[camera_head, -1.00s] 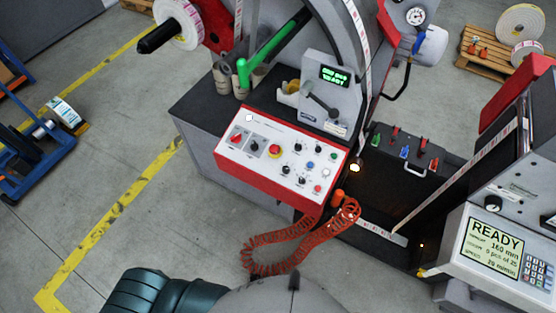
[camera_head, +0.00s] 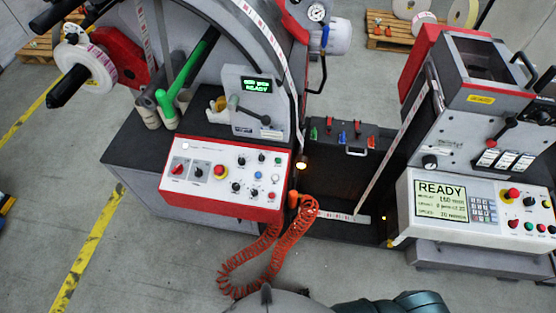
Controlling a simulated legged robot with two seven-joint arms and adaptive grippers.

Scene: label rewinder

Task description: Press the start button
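The label rewinder's left control panel (camera_head: 220,205), white with a red edge, stands left of centre. It carries a red mushroom knob (camera_head: 220,172), black knobs, and small green (camera_head: 278,160), blue (camera_head: 258,175) and red (camera_head: 271,195) buttons. The right control panel (camera_head: 470,235) has a screen (camera_head: 441,202) reading READY, a keypad (camera_head: 483,210), a red mushroom button (camera_head: 513,194), and green (camera_head: 514,224) and red (camera_head: 527,227) buttons. Button labels are too small to read, so I cannot tell which is start. Neither gripper shows; a dark teal part of mine is at the bottom right.
A coiled orange hose (camera_head: 250,262) hangs in front between the panels. A small display (camera_head: 257,85) also reads READY. A black case (camera_head: 345,150) stands between the machine halves. Grey floor with a yellow line (camera_head: 90,250) lies open at left.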

